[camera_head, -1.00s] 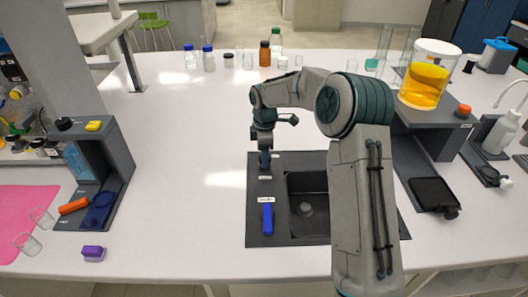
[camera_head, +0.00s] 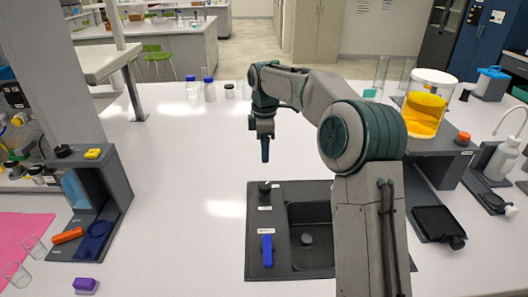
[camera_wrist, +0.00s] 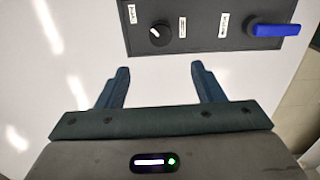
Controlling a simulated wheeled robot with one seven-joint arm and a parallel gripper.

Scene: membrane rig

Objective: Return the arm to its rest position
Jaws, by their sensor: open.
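My gripper (camera_head: 265,150) hangs pointing down from the raised arm, above the white bench and beyond the dark panel (camera_head: 255,222). In the wrist view my gripper (camera_wrist: 160,85) has its two fingers wide apart with nothing between them. The panel also shows in the wrist view (camera_wrist: 200,35), ahead of the fingers and apart from them. It bears a black knob (camera_head: 264,187) with a white mark, seen in the wrist view (camera_wrist: 158,35), and a blue lever (camera_head: 267,250), also in the wrist view (camera_wrist: 275,30). My arm is bent, with its forearm reaching left.
A dark sink (camera_head: 309,238) lies right of the knob and lever. A jar of yellow liquid (camera_head: 424,112) stands on a grey stand at right. Blue-capped bottles (camera_head: 209,90) stand at the back. A grey rig (camera_head: 118,190) stands at left. The bench between is clear.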

